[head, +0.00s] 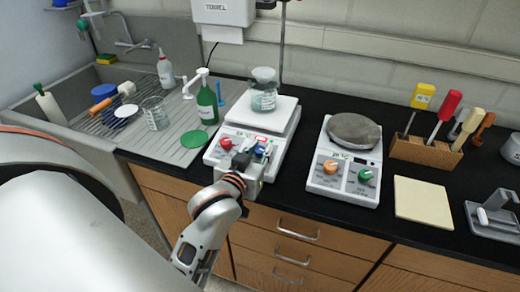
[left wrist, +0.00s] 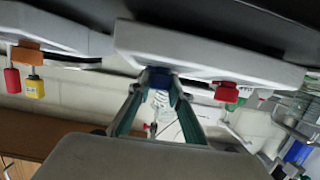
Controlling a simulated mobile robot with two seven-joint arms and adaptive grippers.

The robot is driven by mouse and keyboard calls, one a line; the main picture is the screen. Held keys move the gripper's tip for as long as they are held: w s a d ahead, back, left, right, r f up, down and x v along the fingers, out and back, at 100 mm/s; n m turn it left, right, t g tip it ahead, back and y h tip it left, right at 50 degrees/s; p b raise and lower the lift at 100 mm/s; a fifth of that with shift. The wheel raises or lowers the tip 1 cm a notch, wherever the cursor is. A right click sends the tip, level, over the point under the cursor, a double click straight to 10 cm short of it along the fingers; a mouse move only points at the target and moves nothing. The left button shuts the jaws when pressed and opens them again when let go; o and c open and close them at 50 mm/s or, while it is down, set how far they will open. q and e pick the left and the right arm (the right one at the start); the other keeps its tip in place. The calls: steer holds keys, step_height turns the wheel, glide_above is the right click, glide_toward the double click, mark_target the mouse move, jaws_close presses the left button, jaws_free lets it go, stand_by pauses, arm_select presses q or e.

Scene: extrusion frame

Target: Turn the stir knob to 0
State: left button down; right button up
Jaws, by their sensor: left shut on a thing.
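A white hotplate stirrer (head: 216,158) stands on the black counter. Its front has a red knob (head: 226,143) at left and a blue knob (head: 259,149) at right. My left gripper (head: 254,154) is at this front panel, shut on the blue knob. In the left wrist view, the blue knob (left wrist: 159,78) sits between the fingertips and the red knob (left wrist: 228,93) is beside them, apart. The fingers partly hide the panel, so the blue knob's pointer and scale cannot be read. My right gripper is not in view.
A glass beaker (head: 264,99) stands on the hotplate. A second stirrer with an orange knob (head: 330,167) and a green knob (head: 365,175) is to the right. A green bottle (head: 207,104) and green disc (head: 194,139) are at left. Drawers (head: 290,235) lie below the counter.

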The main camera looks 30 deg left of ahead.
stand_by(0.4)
arm_select(q)
steer(key=c, duration=1.8)
jaws_free()
steer(key=shift+m+h, duration=0.5)
steer(key=shift+m+h, duration=1.5)
steer(key=shift+h, duration=0.1)
steer(key=shift+m+g+h, duration=0.5)
steer(key=shift+m+h, duration=1.8)
steer(key=shift+h, duration=0.1)
steer(key=shift+m+g+h, duration=1)
steer(key=shift+m+h, duration=0.4)
steer(key=shift+m, duration=0.2)
steer(key=shift+m, duration=0.3)
steer(key=shift+m+g+h, duration=0.7)
steer(key=shift+g+h, duration=0.1)
